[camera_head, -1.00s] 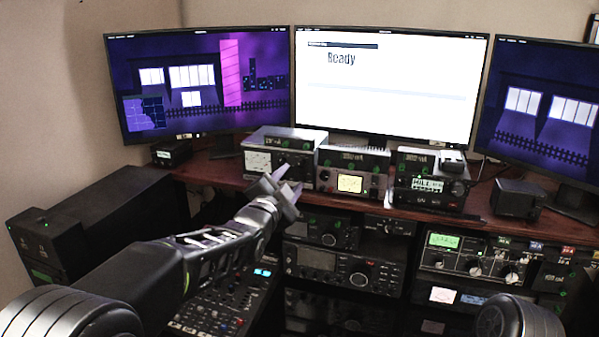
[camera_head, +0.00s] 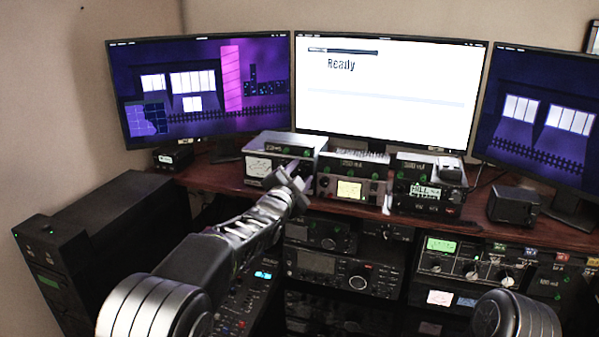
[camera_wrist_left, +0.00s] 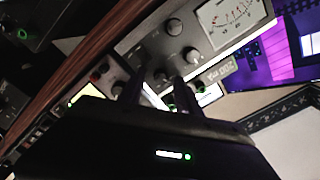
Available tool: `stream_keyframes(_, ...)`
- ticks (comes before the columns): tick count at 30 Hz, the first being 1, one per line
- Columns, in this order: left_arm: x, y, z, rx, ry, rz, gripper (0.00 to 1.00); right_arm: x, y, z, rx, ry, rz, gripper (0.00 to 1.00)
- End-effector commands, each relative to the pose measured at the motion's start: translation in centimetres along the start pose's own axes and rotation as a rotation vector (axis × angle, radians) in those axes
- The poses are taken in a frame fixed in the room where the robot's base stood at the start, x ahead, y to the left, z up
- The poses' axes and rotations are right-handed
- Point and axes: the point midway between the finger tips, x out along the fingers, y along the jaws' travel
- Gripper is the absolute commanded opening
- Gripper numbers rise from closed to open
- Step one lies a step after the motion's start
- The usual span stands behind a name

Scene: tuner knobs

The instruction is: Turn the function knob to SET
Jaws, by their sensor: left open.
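My left gripper (camera_head: 291,173) reaches in from the left and is open in front of the left and middle units on the desk shelf. In the head view this looks like the grey metered box (camera_head: 257,165), partly hidden by my gripper. I cannot read which knob is the function knob or a SET mark. My right gripper is out of view.
A middle unit with a yellow display (camera_head: 349,190) stands close to my gripper's right. A black unit (camera_head: 425,187) stands further right. Three monitors rise behind, the middle one (camera_head: 390,85) reading "Ready". More radio gear (camera_head: 325,264) fills the rack below the wooden shelf (camera_head: 480,230).

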Motion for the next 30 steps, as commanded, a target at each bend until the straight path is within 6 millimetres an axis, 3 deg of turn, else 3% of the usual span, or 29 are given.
stream_keyframes(4, -0.02, 0.02, 0.02, 0.000, 0.000, 0.000, 0.40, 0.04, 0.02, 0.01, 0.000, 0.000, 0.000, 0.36)
stream_keyframes(19, -0.05, 0.01, 0.02, 0.000, 0.000, 0.000, 0.00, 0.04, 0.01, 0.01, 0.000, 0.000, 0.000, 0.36)
stream_keyframes(30, -0.05, 0.05, 0.05, 0.003, 0.000, 0.000, 0.00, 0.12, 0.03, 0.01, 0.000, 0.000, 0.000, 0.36)
